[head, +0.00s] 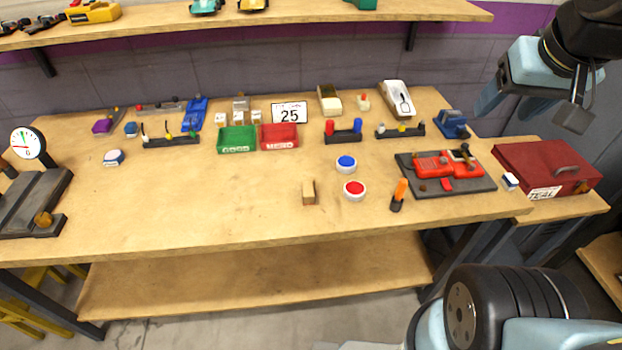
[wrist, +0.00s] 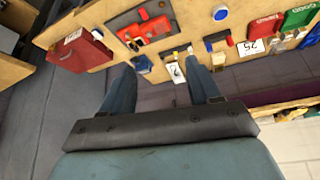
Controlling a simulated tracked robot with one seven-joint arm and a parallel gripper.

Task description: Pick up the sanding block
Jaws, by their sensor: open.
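A small tan block (head: 309,192), which looks most like the sanding block, stands on the bench near its front edge, left of the red button. A larger cream and brown block (head: 329,100) stands at the back of the bench, so I cannot be fully sure which is the sanding block. My gripper (head: 528,108) is high at the upper right, open and empty, far from both blocks. In the wrist view its two fingers (wrist: 160,75) are spread apart above the back of the bench. The small tan block does not show clearly there.
Red button (head: 354,189) and blue button (head: 346,164) sit right of the tan block. Green bin (head: 238,139), red bin (head: 280,137) and red case (head: 547,167) also stand there.

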